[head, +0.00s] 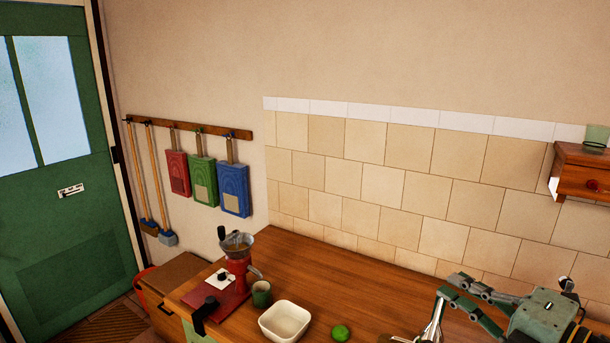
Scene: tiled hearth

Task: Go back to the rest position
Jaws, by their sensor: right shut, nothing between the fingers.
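My right gripper (428,335) is at the lower right of the head view, over the right part of the wooden worktop (345,275). Its grey-green body lies to the right and its jointed fingers point left and down. It is shut, and I see nothing held in it. The fingertips are partly cut off by the bottom edge of the picture. My left gripper is not in the picture.
A white square bowl (285,321), a green lime (340,332), a green mug (261,293) and a red grinder (238,265) stand on the worktop, left of the gripper. A small wooden drawer shelf (582,172) hangs at the right.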

